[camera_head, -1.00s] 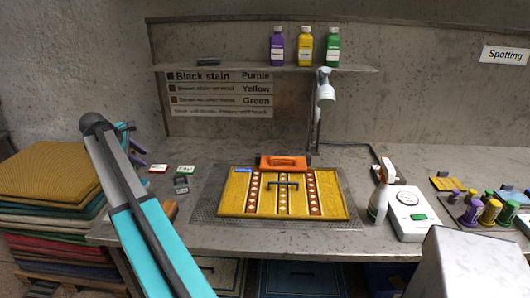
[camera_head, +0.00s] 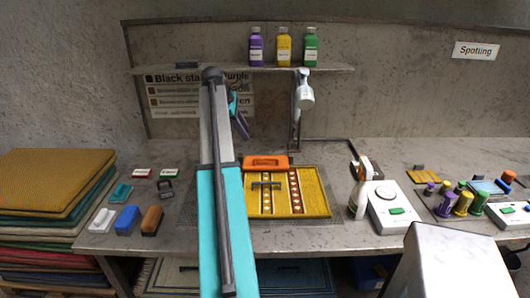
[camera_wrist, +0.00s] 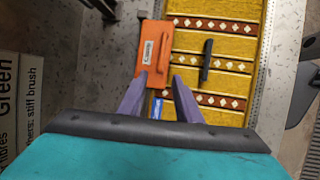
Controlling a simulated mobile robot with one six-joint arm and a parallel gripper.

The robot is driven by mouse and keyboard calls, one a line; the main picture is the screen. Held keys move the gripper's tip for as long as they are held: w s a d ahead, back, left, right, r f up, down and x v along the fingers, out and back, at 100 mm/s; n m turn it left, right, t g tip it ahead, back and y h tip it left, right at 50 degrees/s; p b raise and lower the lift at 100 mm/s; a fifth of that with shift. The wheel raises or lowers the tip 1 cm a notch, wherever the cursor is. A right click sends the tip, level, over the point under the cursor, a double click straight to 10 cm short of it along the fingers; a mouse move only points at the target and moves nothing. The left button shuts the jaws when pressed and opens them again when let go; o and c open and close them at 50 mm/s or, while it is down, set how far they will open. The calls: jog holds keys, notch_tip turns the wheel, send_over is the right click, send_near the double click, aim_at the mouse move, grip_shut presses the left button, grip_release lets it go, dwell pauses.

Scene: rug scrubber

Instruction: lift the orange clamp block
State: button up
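The orange clamp block (camera_head: 266,162) lies at the back edge of the yellow patterned rug (camera_head: 318,197) on the bench. In the wrist view the clamp block (camera_wrist: 153,55) shows upper centre, with a handle on its top. My gripper (camera_head: 240,127) is above the bench, up and to the left of the block in the head view. In the wrist view its two purple fingers (camera_wrist: 158,84) stand apart with nothing held between them. They point toward the lower end of the block. The arm hides the left part of the rug in the head view.
A dark handle (camera_head: 266,184) stands on the rug. A spray bottle (camera_head: 359,191) and a white device (camera_head: 392,208) stand to the right. Brushes, including a blue one (camera_head: 127,220), lie at left. A hanging spray head (camera_head: 304,92) is behind, below the bottle shelf (camera_head: 230,69).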

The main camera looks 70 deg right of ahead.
aim_at(262, 158)
jog(key=shift+s+d, duration=0.2)
jog(key=shift+s, duration=0.3)
jog(key=shift+s+d, duration=0.15)
jog(key=shift+s, duration=0.35)
jog(key=shift+w, duration=0.15)
jog(key=shift+p+x, duration=1.45)
jog(key=shift+x, duration=5.45)
jog(key=shift+a, duration=0.15)
jog(key=shift+c, duration=0.4)
grip_shut()
jog(key=shift+w+r, duration=0.1)
jog(key=shift+r, duration=0.05)
